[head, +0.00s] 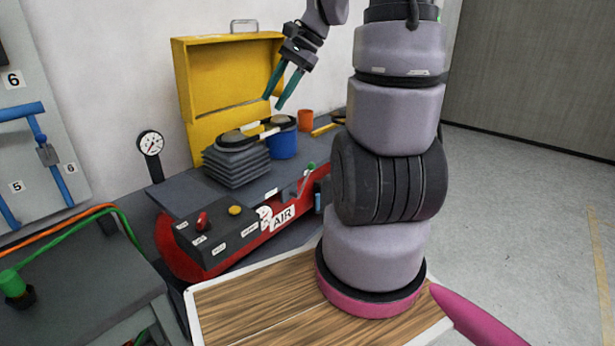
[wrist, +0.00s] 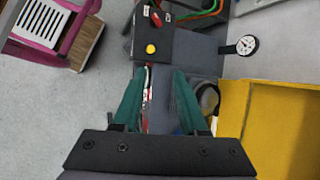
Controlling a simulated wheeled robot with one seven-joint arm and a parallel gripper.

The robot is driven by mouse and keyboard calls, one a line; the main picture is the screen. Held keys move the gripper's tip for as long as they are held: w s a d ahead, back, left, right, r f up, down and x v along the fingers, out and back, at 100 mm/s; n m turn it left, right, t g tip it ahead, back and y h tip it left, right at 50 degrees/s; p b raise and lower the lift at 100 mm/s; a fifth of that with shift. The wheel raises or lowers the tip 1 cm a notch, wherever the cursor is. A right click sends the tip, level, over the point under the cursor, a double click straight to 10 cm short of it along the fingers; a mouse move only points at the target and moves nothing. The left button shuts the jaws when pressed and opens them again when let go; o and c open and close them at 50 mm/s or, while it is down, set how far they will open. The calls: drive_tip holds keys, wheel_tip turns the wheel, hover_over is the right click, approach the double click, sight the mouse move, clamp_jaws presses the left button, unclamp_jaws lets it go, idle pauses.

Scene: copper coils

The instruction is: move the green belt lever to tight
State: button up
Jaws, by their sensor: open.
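The green belt lever (head: 311,166) is small in the head view. Its green knob tops a thin grey stem at the right end of the red AIR compressor (head: 283,218), beside the belt cover. Its stem appears to lean, but its exact setting is too small to read. My gripper (head: 273,103) is open and empty, high above the bench and to the upper left of the lever, with its teal fingers pointing down. In the wrist view the open fingers (wrist: 159,82) show with the compressor below them. I cannot make out the lever there.
A yellow open case (head: 215,75) stands behind a dark bellows stack (head: 236,165) and a blue canister (head: 284,145). An orange cup (head: 305,119) is farther back. A gauge (head: 150,145) stands left. A dark box carries a red switch (head: 202,220) and yellow button (head: 235,210).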

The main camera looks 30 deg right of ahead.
drive_tip(key=w+d+f+m+y, duration=0.3)
drive_tip(key=w+d+f+m, duration=0.2)
drive_tip(key=f, duration=0.2)
drive_tip(key=m+t+y, duration=0.1)
drive_tip(key=m+t, duration=1.2)
drive_tip(key=m, duration=0.5)
approach(308, 175)
drive_tip(key=x, duration=1)
drive_tip(key=shift+w+f, duration=0.1)
drive_tip(key=shift+w, duration=0.15)
clamp_jaws()
drive_tip(key=shift+d, duration=0.1)
